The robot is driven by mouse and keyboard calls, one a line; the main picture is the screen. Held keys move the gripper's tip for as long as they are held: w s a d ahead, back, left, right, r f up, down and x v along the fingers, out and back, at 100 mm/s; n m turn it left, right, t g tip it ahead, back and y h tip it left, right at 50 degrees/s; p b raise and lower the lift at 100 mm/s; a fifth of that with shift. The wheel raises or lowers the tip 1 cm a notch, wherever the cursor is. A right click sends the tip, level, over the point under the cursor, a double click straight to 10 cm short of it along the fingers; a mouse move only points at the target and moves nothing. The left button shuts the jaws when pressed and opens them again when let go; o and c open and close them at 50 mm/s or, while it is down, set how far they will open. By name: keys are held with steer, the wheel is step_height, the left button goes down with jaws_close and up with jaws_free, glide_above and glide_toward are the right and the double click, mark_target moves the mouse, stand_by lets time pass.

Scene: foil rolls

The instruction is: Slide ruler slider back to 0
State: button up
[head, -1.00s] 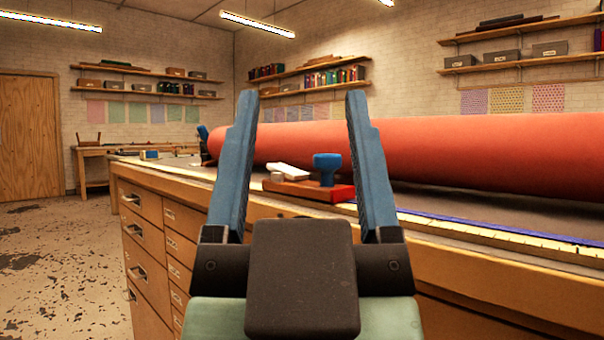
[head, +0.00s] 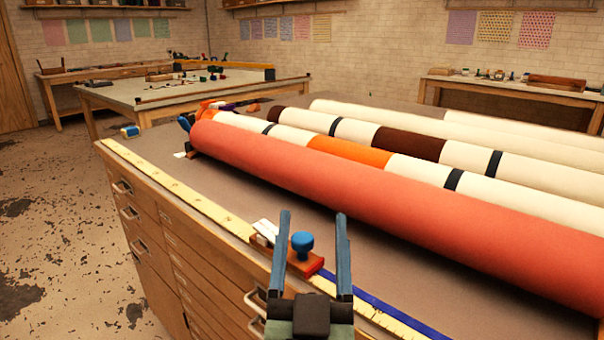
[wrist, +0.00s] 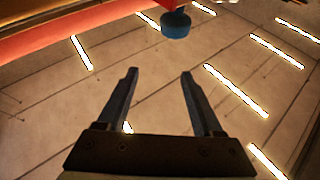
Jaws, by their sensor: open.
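The yellow ruler (head: 181,190) runs along the front edge of the workbench. The slider, a red block (head: 312,262) with a blue knob (head: 302,240) and a white piece (head: 266,229) at its left, sits across the ruler. A blue strip (head: 362,301) lies along the ruler to the right of the slider. My gripper (head: 313,214) is open and empty, its fingers pointing upward in the head view. The fingers appear on either side of the knob there, in front of it. In the wrist view, the knob (wrist: 176,24) is beyond the fingertips (wrist: 160,72), apart from them.
A large red roll (head: 400,200) lies on the bench behind the slider, with several white, orange and brown rolls behind it. The bench top between ruler and red roll is bare. Drawers (head: 150,225) face the front. Another table (head: 200,88) stands farther back.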

mark_target(303, 244)
steer(key=g+p, duration=0.1)
steer(key=p, duration=0.4)
steer(key=g+p, duration=0.1)
steer(key=p, duration=0.4)
steer(key=shift+s+d+f+n+y, duration=0.1)
steer(key=shift+s+d+n+y, duration=0.05)
steer(key=shift+s+n+y, duration=0.2)
steer(key=s+a+f+n+g+y+p, duration=0.1)
steer(key=s+f+n+g+y+p, duration=0.2)
steer(key=s+p, duration=0.8)
steer(key=shift+m+h, duration=0.45)
steer(key=shift+m, duration=0.3)
steer(key=w+p, duration=0.1)
steer(key=w, duration=0.4)
steer(key=w+p, duration=0.2)
steer(key=w, duration=0.4)
steer(key=w+p, duration=0.2)
steer(key=w, duration=0.3)
steer(key=shift+w+f, duration=0.2)
steer(key=shift+f, duration=0.1)
jaws_close()
